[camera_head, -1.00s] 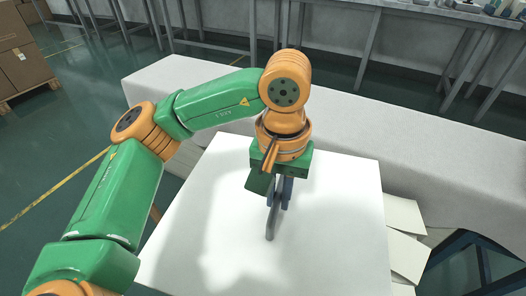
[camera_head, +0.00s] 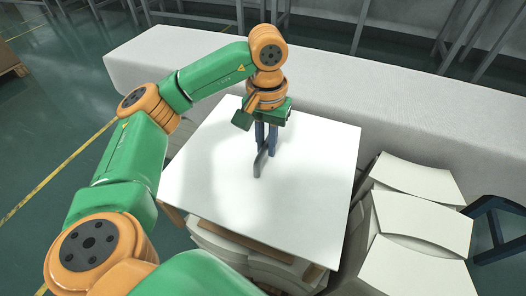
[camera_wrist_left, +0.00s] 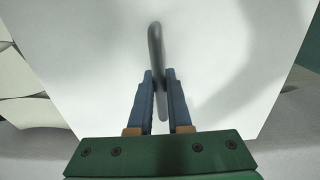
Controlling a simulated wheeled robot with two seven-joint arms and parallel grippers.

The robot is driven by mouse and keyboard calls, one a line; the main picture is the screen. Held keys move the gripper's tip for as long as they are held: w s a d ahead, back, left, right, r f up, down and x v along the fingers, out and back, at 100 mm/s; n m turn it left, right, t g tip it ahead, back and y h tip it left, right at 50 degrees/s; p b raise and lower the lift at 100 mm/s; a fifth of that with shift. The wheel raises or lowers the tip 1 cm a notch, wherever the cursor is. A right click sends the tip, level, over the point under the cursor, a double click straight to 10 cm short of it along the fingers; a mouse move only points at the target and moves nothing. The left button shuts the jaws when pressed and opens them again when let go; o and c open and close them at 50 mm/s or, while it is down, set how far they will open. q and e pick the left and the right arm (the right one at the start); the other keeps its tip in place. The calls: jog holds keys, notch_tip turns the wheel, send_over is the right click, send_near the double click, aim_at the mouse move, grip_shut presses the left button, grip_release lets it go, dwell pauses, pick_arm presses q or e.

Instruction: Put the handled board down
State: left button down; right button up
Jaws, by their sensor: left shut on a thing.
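The handled board is a large flat white panel (camera_head: 310,185) with a grey bar handle (camera_head: 262,163) on its top face. My left gripper (camera_head: 266,146) comes down from above and is shut on the handle. In the left wrist view the blue fingers (camera_wrist_left: 160,78) close on either side of the grey handle (camera_wrist_left: 155,45), with the white panel (camera_wrist_left: 85,60) filling most of the picture. The board looks about level over a stack of pale sheets. I cannot tell whether its underside touches them. My right gripper is not in view.
Pale curved sheets (camera_head: 230,245) show under the board's front edge, with brown edging among them. More stacked white sheets (camera_head: 415,225) stand to the right, beside a dark blue frame (camera_head: 490,215). A long white-covered table (camera_head: 420,115) runs behind.

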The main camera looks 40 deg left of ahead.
pick_arm(q)
jog(key=f, duration=0.2)
jog(key=a+f+b, duration=0.1)
jog(key=f, duration=0.1)
jog(key=shift+w+a+f, duration=0.1)
jog(key=shift+w+f, duration=0.05)
jog(key=shift+f, duration=0.1)
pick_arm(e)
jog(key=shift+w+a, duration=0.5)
pick_arm(q)
jog(key=c, duration=0.8)
grip_release()
jog(key=shift+c, duration=0.2)
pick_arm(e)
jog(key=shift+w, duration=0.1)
